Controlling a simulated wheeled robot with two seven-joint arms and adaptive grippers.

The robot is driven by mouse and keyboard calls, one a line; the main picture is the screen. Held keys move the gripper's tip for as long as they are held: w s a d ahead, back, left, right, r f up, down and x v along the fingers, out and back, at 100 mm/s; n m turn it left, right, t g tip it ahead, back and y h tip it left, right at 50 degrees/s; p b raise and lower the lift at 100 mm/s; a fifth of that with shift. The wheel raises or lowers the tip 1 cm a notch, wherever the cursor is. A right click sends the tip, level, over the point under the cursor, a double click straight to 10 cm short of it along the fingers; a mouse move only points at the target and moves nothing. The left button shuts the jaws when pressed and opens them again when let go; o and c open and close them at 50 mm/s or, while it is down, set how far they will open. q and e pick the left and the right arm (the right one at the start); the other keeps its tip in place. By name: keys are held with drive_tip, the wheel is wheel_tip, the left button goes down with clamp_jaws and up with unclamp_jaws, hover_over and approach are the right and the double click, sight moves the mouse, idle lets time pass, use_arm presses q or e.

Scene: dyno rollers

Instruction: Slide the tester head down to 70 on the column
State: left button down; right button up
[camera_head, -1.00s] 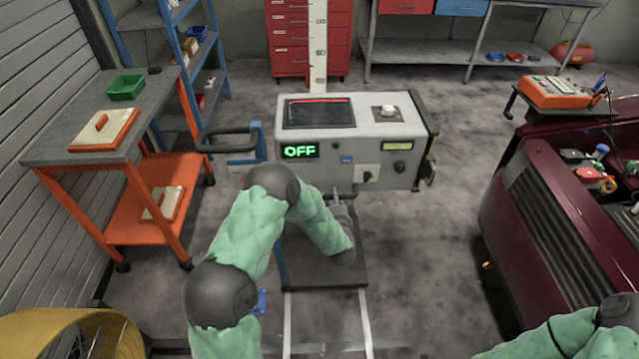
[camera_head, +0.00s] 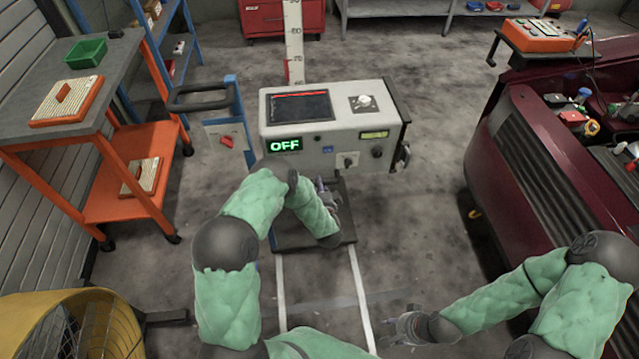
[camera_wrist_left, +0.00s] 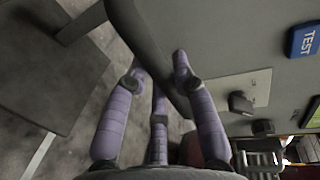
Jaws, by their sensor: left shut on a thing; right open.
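The tester head (camera_head: 335,125) is a grey box with a green OFF display. My left gripper (camera_head: 328,192) is below the head's front edge. In the left wrist view my left gripper (camera_wrist_left: 160,75) is shut on a dark bar handle (camera_wrist_left: 145,38) under the front panel. My right gripper (camera_head: 407,327) is open and empty, low over the floor, apart from the tester.
A dark base plate (camera_head: 335,236) lies under the head. A black push handle (camera_head: 200,97) and red knob (camera_head: 226,142) are on its left. An orange cart (camera_head: 150,190) stands left, a maroon car (camera_head: 530,180) right, a yellow fan (camera_head: 60,330) front left. The floor (camera_head: 420,240) between is clear.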

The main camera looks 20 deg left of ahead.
use_arm(q)
drive_tip(key=c, duration=1)
unclamp_jaws()
drive_tip(key=v, duration=1.2)
